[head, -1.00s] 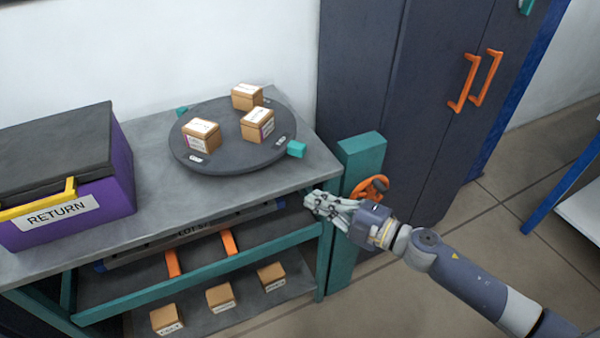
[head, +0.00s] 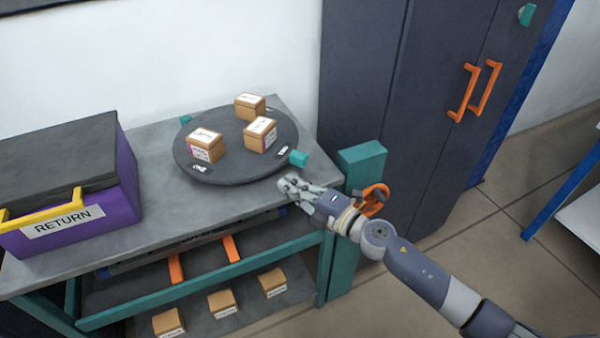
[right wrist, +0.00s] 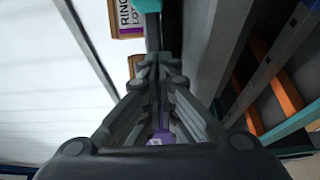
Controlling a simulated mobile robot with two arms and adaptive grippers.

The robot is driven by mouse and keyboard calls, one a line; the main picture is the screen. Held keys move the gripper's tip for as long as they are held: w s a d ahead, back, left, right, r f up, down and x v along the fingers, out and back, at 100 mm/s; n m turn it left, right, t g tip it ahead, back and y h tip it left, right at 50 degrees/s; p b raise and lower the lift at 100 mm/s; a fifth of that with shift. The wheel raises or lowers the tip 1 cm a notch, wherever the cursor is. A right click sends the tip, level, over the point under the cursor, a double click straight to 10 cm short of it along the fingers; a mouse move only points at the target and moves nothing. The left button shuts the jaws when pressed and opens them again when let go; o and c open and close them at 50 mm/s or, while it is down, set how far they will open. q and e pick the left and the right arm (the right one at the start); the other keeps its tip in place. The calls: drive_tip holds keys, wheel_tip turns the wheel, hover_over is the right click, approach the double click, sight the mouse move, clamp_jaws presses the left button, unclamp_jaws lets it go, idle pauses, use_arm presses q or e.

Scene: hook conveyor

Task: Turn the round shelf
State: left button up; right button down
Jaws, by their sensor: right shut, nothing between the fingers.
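The round shelf (head: 232,170) is a dark grey disc on the grey table top. Several tan labelled boxes stand on it: one at the left (head: 207,145), one at the right (head: 260,134) and one at the back (head: 250,106). A teal knob (head: 298,158) sticks out at its right front rim, and another teal piece (head: 185,120) shows at its left rim. My right gripper (head: 284,184) is shut and empty at the table's front right edge, just below the teal knob. In the right wrist view its fingers point toward the teal knob (right wrist: 148,5). My left gripper is not in view.
A purple RETURN bin (head: 70,217) with a dark lid and yellow handle stands at the left of the table. A teal post (head: 357,165) with an orange wheel (head: 374,198) stands right of the table. Several boxes (head: 222,303) lie on the lower shelf.

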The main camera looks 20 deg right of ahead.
sight(301, 166)
drive_tip(key=shift+w+d, duration=1.3)
drive_tip(key=shift+d, duration=0.1)
drive_tip(key=shift+w+d+f+b, duration=0.15)
drive_tip(key=shift+w+d+b, duration=0.55)
drive_tip(key=shift+w+d, duration=0.3)
drive_tip(key=shift+d, duration=0.2)
drive_tip(key=shift+s, duration=0.1)
